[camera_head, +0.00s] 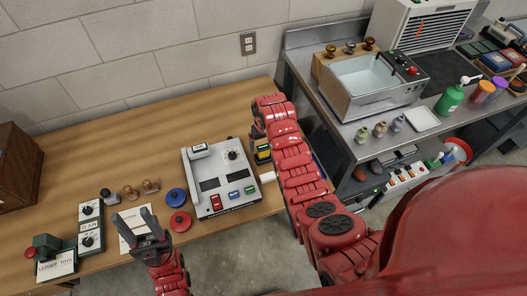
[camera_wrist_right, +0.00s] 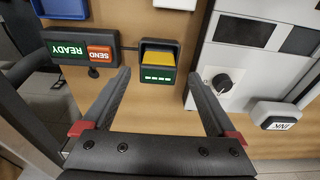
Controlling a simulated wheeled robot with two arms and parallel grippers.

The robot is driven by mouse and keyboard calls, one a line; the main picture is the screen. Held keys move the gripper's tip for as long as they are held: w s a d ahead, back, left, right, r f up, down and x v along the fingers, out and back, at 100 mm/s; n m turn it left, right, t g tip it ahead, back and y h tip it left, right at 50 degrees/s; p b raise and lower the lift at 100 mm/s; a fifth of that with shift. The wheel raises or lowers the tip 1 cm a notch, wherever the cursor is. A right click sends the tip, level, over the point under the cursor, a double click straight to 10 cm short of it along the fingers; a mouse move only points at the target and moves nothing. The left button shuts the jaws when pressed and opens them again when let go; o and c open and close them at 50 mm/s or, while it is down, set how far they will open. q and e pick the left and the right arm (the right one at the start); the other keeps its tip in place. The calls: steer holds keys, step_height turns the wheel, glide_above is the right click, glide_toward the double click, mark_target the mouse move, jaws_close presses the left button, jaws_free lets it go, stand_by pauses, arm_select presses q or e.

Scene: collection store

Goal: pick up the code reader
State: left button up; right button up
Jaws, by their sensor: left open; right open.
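A small dark green block with a yellow top and a row of white dashes, likely the code reader (camera_wrist_right: 158,62), stands on the wooden table. In the head view the code reader (camera_head: 263,154) is partly hidden by my right arm, beside the white machine. My right gripper (camera_wrist_right: 157,78) is open and empty; its fingers point toward the block, one to each side, in the wrist view. In the head view my right arm mostly hides that gripper. My left gripper (camera_head: 133,213) is open and empty over the table's front left.
The white machine (camera_head: 211,168) stands close beside the block. A READY/SEND panel (camera_wrist_right: 80,48) is on its other side. Red (camera_head: 180,221) and blue (camera_head: 176,197) discs and wooden-handled stamps lie left. A steel bench (camera_head: 349,129) with a basin is at right.

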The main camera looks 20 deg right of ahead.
mark_target(263, 147)
steer(key=shift+w+f+p, duration=0.1)
steer(key=shift+f+p, duration=0.15)
steer(key=shift+p, duration=0.05)
steer(key=shift+w+d+f+p, duration=0.1)
steer(key=shift+f+p, duration=0.3)
steer(key=shift+f, duration=1.1)
steer(key=shift+c, duration=0.3)
steer(key=c, duration=1.4)
steer(key=shift+o, duration=0.2)
steer(key=shift+w+r, duration=0.1)
steer(key=shift+r, duration=0.05)
